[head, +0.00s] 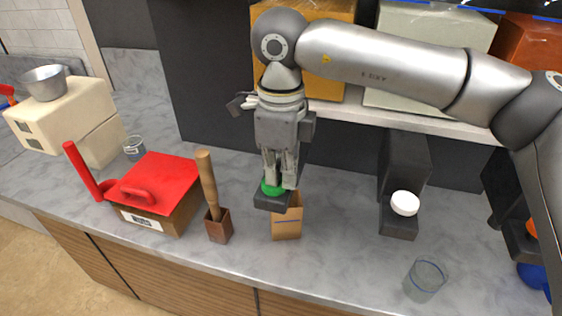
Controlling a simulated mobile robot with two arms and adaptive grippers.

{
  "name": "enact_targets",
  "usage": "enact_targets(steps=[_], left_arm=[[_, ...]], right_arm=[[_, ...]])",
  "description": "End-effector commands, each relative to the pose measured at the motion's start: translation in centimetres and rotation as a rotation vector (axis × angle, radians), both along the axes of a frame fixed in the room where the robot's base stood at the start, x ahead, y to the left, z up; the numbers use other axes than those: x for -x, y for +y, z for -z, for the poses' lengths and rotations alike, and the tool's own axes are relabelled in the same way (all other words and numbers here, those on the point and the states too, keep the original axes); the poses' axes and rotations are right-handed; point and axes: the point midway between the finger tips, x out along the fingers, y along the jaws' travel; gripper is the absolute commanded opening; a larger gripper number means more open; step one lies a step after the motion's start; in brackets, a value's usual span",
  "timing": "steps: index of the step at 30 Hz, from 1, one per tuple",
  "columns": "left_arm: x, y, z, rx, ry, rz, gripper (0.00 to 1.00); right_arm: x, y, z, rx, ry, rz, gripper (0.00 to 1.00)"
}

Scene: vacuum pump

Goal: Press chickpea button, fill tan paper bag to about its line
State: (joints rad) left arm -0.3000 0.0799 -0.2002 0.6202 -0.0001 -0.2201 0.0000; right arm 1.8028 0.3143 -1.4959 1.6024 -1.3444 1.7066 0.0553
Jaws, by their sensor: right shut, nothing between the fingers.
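My right gripper (281,186) points down with its fingers shut and empty. Its tips are at the green button (271,188) of a dark dispenser and look to be touching it; the exact contact is hard to see. A tan paper bag (287,222) with a blue line across its front stands on the counter under this dispenser. The gripper and dispenser hide the bag's upper left part, and its contents cannot be seen. Behind the gripper, a hopper with orange-yellow contents (330,18) stands on the shelf. My left gripper is not in view.
A second dispenser with a white button (405,203) stands to the right, with a clear glass (425,280) in front. A wooden-handled tool in a brown holder (219,226) and a red-lidded box (160,185) stand to the left. A pale shelf edge (400,119) runs behind my arm.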

Motion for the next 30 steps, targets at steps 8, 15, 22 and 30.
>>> enact_targets(steps=[8, 15, 22, 30], left_arm=[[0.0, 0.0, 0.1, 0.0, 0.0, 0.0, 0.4], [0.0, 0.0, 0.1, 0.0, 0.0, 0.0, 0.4], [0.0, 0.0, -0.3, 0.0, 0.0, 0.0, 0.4], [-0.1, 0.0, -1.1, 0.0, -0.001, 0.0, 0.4]], right_arm=[[0.2, -0.1, 0.6, 0.008, 0.012, -0.003, 0.0], [0.2, -0.1, 0.6, 0.008, 0.012, -0.003, 0.0], [0.3, 0.0, -0.1, 0.007, 0.011, -0.003, 0.0], [0.5, 0.2, -5.0, 0.002, -0.002, -0.001, 0.0]])
